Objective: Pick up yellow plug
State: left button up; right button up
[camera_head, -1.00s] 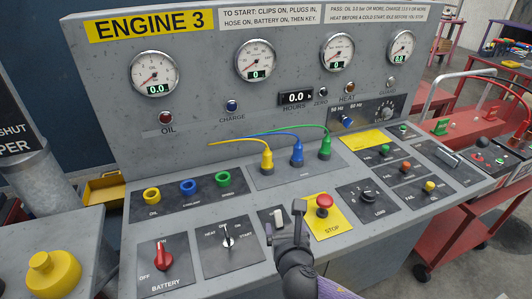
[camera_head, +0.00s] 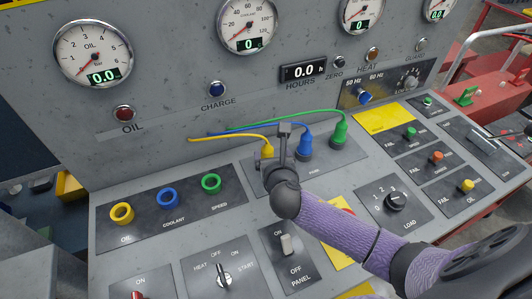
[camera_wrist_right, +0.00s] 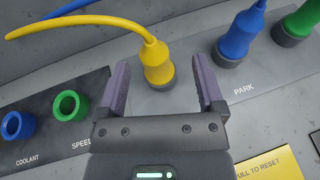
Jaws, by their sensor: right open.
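The yellow plug (camera_wrist_right: 157,66) stands upright in the park area of the panel, with a yellow cable curving left from its top. In the head view the yellow plug (camera_head: 268,150) is partly hidden behind my right gripper (camera_head: 272,145). In the right wrist view the open right gripper (camera_wrist_right: 162,88) has one finger on each side of the plug, with gaps showing between the fingers and the plug. My left gripper is not in view.
The blue plug (camera_head: 304,143) and green plug (camera_head: 339,135) stand to the right of the yellow one. Yellow (camera_head: 121,212), blue (camera_head: 168,198) and green (camera_head: 211,182) sockets lie to the left. A panel switch (camera_head: 286,244) is below.

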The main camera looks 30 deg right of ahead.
aim_at(268, 150)
jog(key=x, duration=0.2)
jog(key=b+x, duration=0.1)
jog(key=x, duration=0.1)
jog(key=b+x, duration=0.1)
jog(key=x, duration=0.1)
jog(key=shift+a+f, duration=0.1)
jog(key=shift+a, duration=0.25)
jog(key=shift+w, duration=0.1)
jog(key=shift+c, duration=0.5)
grip_shut()
